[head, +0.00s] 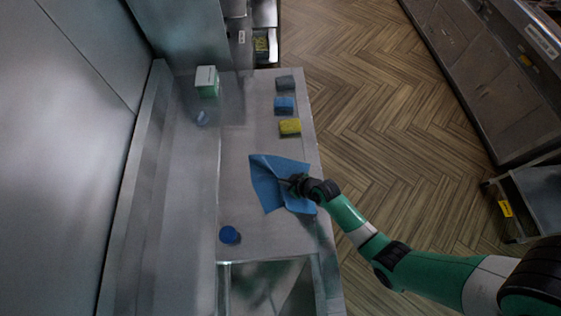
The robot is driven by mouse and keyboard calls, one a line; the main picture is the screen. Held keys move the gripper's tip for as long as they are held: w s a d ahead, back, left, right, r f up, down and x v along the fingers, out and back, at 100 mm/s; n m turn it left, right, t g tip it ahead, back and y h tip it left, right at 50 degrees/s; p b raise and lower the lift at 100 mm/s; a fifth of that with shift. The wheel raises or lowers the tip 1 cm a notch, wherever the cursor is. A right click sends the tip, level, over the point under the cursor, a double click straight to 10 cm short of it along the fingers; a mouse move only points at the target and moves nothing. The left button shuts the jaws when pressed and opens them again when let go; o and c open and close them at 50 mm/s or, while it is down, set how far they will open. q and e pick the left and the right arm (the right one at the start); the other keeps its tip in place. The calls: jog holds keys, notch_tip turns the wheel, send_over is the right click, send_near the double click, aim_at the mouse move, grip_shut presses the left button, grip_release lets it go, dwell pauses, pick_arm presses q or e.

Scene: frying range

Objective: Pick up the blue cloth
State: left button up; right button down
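The blue cloth (266,180) lies spread and a little creased on the grey metal counter, near its right edge. My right gripper (288,183) reaches in from the lower right and is over the middle of the cloth, at or very near its surface. The dark fingers are small and partly hidden by the wrist, so I cannot tell whether they are open or closed on the fabric. My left gripper is not in view.
On the counter (250,140) beyond the cloth are a yellow sponge (290,127), a blue sponge (284,105) and a grey sponge (285,83). A green-white box (207,82) stands at the back left. A blue-capped item (229,235) stands nearer, beside an opening.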

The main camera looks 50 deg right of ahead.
jog(key=shift+f, duration=0.15)
notch_tip(320, 180, up, 12)
jog(key=p, duration=0.9)
jog(key=shift+a, duration=0.1)
